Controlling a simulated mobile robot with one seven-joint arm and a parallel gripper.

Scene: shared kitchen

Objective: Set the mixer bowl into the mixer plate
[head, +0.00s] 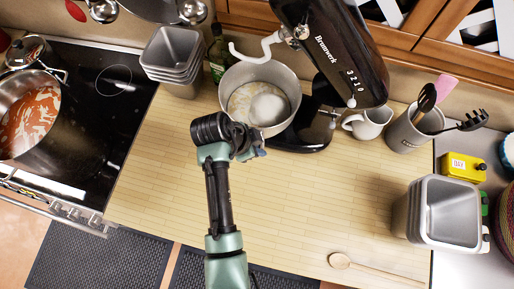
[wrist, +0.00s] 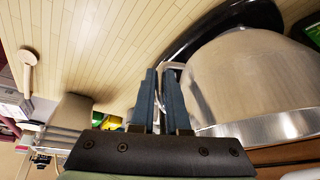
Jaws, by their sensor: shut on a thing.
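The mixer bowl (head: 232,88) is a metal bowl with pale contents, upright below the whisk hook of the raised black mixer head (head: 338,48). In the wrist view the bowl (wrist: 255,80) fills the right side. The black mixer plate (head: 308,137) shows at the bowl's right and front, and also behind the bowl in the wrist view (wrist: 225,22). The bowl covers part of it, and I cannot tell whether the bowl rests in it. My gripper (head: 257,152) is at the bowl's front. Its blue fingers (wrist: 163,85) are shut on the bowl's thin handle, mostly hidden between them.
Stacked grey tins (head: 172,58) and a green bottle (head: 218,55) stand left of the bowl. A white jug (head: 368,122) and a utensil crock (head: 408,132) stand right of the mixer. A wooden spoon (head: 375,270) lies at the front. The middle counter is clear.

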